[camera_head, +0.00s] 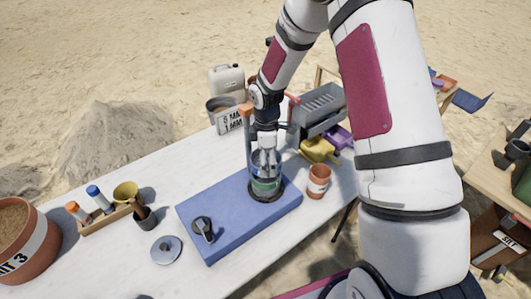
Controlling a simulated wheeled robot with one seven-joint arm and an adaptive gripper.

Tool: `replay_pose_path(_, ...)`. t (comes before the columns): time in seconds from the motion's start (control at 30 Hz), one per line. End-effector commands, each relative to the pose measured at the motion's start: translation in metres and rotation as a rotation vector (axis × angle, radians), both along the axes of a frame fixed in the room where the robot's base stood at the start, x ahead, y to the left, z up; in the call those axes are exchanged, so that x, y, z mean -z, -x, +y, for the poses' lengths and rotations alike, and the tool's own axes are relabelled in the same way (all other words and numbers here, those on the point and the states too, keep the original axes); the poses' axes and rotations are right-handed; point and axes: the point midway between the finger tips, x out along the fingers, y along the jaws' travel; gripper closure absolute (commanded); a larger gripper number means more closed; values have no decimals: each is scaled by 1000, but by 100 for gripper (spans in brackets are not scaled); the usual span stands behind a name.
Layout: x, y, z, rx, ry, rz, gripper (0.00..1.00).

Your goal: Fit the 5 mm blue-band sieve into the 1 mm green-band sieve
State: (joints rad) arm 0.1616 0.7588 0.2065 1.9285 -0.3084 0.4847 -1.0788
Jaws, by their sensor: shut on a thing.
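The green-band sieve (265,186) stands upright on the blue mat (235,206), on a dark round base. My gripper (267,163) points straight down above it and is shut on the blue-band sieve (256,166). The blue-band sieve is directly over the green-band sieve, and the two overlap in the picture. I cannot tell whether it is seated inside or still slightly above. My fingers hide part of its rim.
An orange-capped post (247,125) stands close behind the sieves. A terracotta cup (318,181) is to the right, near yellow and purple trays (318,149). A dark scoop-like thing (203,229) lies on the mat. A grey lid (166,250) lies on the white table.

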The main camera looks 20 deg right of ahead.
Motion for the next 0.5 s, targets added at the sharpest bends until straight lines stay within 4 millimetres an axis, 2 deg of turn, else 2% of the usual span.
replay_pose_path(0.2, 9, 0, 0, 0, 0, -1, 47)
replay_pose_path(0.5, 10, 0, 0, 0, 0, -1, 47)
